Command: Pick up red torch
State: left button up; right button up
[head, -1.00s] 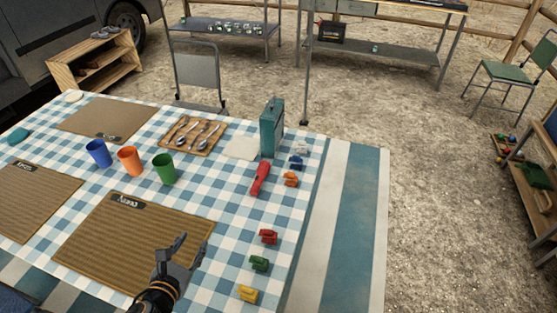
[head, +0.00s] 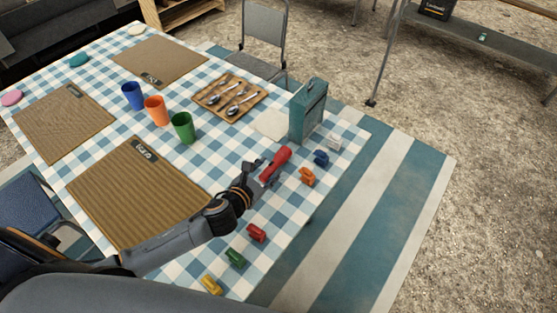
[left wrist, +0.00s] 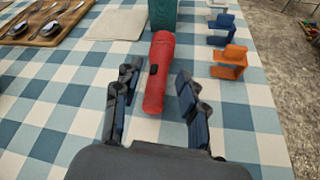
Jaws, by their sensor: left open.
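The red torch (head: 275,164) lies on the blue and white checked tablecloth, in front of a teal metal box (head: 307,110). In the left wrist view the torch (left wrist: 160,72) points away from me, with a dark switch on its side. My left gripper (head: 257,172) is open at the near end of the torch. In the left wrist view its fingers (left wrist: 158,90) stand on either side of the torch's near part, with gaps on both sides. My right gripper is not in view.
Orange (head: 307,176) and blue (head: 321,158) clips lie just right of the torch. Red, green and yellow clips line the table's near right edge. A cutlery tray (head: 230,96), a green cup (head: 183,127) and a woven placemat (head: 135,190) lie to the left.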

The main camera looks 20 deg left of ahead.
aim_at(280, 158)
pick_arm(q)
jog(key=shift+x, duration=0.8)
jog(key=shift+w+d+f, duration=0.2)
jog(key=shift+w, duration=0.3)
jog(key=shift+w+d, duration=0.1)
jog(key=shift+w, duration=0.25)
jog(key=x, duration=0.4)
jog(key=shift+w+d, duration=0.1)
jog(key=shift+d, duration=0.1)
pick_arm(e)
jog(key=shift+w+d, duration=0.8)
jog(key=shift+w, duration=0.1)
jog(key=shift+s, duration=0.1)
pick_arm(q)
jog(key=c, duration=0.8)
jog(key=shift+r, duration=0.1)
grip_shut()
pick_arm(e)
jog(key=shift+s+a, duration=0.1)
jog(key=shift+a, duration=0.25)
